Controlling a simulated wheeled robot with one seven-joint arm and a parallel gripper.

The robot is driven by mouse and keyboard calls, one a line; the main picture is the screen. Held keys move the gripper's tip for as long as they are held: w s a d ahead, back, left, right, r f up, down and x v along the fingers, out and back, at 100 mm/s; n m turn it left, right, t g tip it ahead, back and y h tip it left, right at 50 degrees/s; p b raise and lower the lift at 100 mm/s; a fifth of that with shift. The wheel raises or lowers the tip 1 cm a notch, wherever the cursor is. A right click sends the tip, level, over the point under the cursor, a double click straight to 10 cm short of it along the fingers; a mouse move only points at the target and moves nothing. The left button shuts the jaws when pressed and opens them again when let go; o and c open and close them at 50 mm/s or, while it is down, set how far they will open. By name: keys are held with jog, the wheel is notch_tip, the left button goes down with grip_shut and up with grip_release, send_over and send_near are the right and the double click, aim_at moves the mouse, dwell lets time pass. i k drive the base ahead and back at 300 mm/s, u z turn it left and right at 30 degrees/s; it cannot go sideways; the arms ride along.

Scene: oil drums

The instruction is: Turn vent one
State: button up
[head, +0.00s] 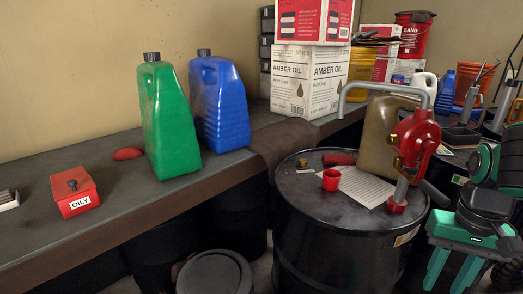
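No part is visibly marked as vent one. A black oil drum (335,250) stands right of the centre. On its top are a small brass fitting (303,163) near the back left, a low red piece (340,158), a red cup (330,180) and a printed sheet (366,186). A red hand pump (412,145) with a bent grey spout rises from the drum's right side. My gripper (448,280) shows at the lower right, its teal fingers apart and pointing down, right of the drum. It appears empty and touches nothing that I can see.
The workbench (105,225) on the left holds a green jug (168,120), a blue jug (220,105) and a red box labelled OILY (75,190). Amber Oil cartons (305,82) and a tan can (380,135) stand behind the drum. A dark round lid (215,275) is below.

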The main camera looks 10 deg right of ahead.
aim_at(302, 162)
jog(key=u, duration=0.15)
jog(key=i, duration=0.9)
